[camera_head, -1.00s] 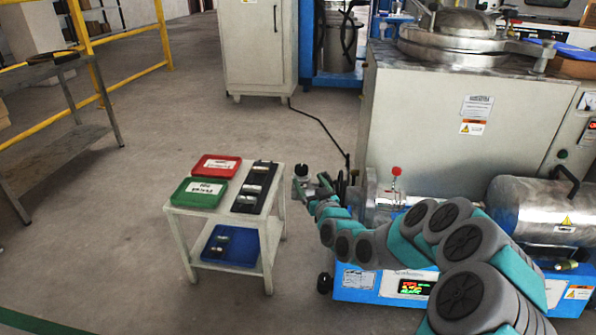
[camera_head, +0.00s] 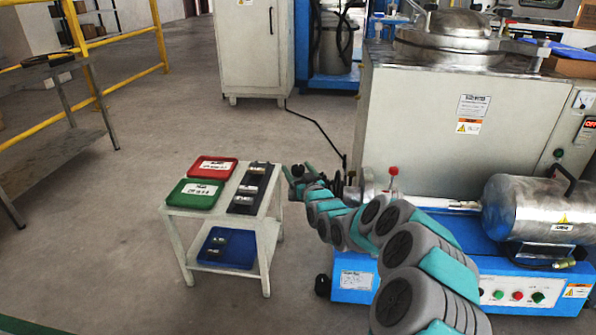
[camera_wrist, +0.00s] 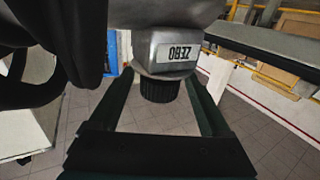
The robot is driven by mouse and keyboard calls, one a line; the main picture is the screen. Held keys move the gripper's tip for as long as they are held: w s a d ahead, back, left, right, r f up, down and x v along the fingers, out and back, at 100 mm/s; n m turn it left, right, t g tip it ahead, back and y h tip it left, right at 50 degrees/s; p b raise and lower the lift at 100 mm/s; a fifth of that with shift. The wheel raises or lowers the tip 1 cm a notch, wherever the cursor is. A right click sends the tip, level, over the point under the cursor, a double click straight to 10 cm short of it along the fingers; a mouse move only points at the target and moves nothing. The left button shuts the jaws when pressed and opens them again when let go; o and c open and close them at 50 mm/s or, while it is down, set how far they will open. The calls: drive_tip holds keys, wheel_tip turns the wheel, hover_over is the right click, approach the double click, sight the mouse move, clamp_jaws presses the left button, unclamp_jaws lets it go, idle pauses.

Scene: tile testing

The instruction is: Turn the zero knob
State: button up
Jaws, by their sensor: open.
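A gap shows on each side, though contact at the far side is hard to judge. In the head view my gripper (camera_head: 296,174) is small, at the left end of the blue-based machine (camera_head: 450,272), beside the small white table. The knob is hard to make out there.
The white table (camera_head: 218,228) holds a red tray (camera_head: 213,167), a green tray (camera_head: 195,193) and a black tray (camera_head: 242,203). A blue tray (camera_head: 228,258) is on its lower shelf. A large grey machine (camera_head: 445,130) stands behind my arm.

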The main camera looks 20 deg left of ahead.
clamp_jaws()
idle(0.7)
